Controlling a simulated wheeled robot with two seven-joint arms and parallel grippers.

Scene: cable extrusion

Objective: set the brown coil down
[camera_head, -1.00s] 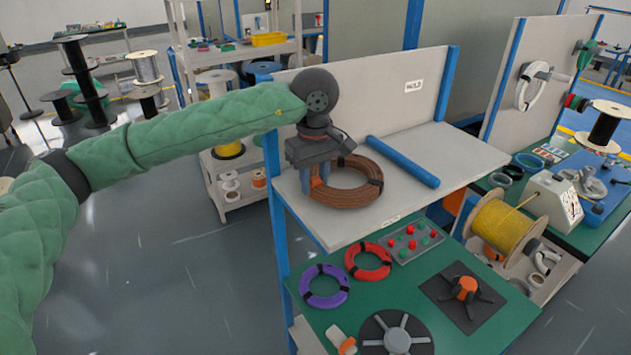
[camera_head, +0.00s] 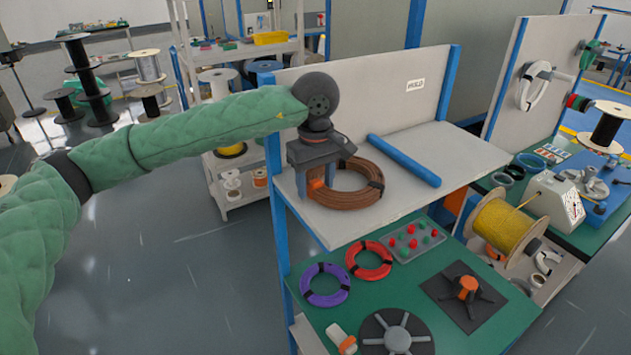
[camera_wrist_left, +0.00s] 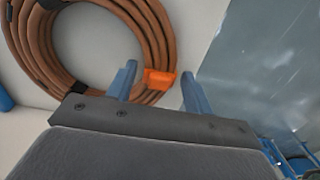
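The brown coil (camera_head: 345,198) lies flat on the light upper shelf (camera_head: 440,158), bound with black bands. My left gripper (camera_head: 316,186) is over the coil's left edge, fingers pointing down. In the left wrist view, the fingers (camera_wrist_left: 158,88) are spread apart, one inside the ring and one outside it. The coil (camera_wrist_left: 150,30) runs between them with gaps visible. An orange piece (camera_wrist_left: 159,79) shows between the fingers; whether it is fixed to the coil is unclear. The finger tips are partly hidden in the head view. My right gripper is not in view.
A blue bar (camera_head: 403,160) lies on the shelf right of the coil. Below, a green surface (camera_head: 400,285) holds a purple coil (camera_head: 325,285), a red coil (camera_head: 369,260) and a button panel (camera_head: 411,240). The shelf's right part is clear.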

